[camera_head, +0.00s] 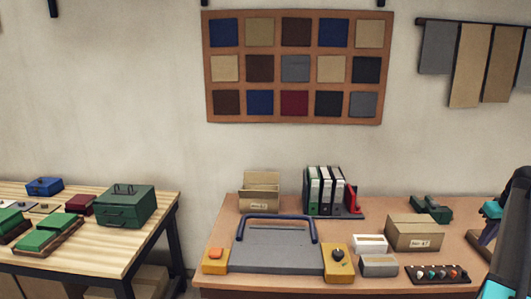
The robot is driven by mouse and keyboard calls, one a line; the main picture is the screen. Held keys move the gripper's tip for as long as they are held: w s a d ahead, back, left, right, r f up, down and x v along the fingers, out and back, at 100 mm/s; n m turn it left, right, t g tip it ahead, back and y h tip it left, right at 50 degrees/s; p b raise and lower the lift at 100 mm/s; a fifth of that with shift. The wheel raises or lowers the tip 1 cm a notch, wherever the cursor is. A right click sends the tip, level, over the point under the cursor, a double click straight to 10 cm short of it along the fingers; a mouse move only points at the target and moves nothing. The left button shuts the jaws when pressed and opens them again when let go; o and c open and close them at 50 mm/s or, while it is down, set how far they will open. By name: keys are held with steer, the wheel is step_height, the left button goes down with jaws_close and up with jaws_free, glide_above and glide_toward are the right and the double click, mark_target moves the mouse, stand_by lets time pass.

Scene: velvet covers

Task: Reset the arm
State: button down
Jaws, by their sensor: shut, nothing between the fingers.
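Part of my arm, dark with teal pieces, shows at the right edge of the head view, in front of the right end of the right-hand table (330,280). The arm is cut off by the picture's edge. My gripper's fingers cannot be made out in this view, and nothing held shows.
The right-hand table holds a grey flat device (275,257) with a blue handle, binders (326,188), cardboard boxes (414,234) and a knob panel (437,274). The left table (100,245) holds a green box (124,206). A floor gap separates the tables. A swatch board (296,27) hangs behind.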

steer(key=a+f+g+y, duration=0.2)
steer(key=a+f+g, duration=0.2)
steer(key=a+f, duration=3.3)
steer(key=s+a+f+n+g, duration=0.1)
steer(key=s+a+f+g, duration=0.1)
steer(key=s+a+f, duration=0.95)
steer(key=s+a+f+g, duration=0.1)
steer(key=s+a+f, duration=0.2)
steer(key=s, duration=0.3)
steer(key=s+a+f+g+h, duration=0.1)
steer(key=s+a+f, duration=0.2)
steer(key=s, duration=0.3)
steer(key=s+a+f+b, duration=0.1)
steer(key=s+a+f, duration=0.2)
steer(key=s+a, duration=0.1)
steer(key=shift+s+a+n+g+h, duration=0.2)
steer(key=shift+s+n+g+h, duration=0.15)
steer(key=shift+s, duration=0.55)
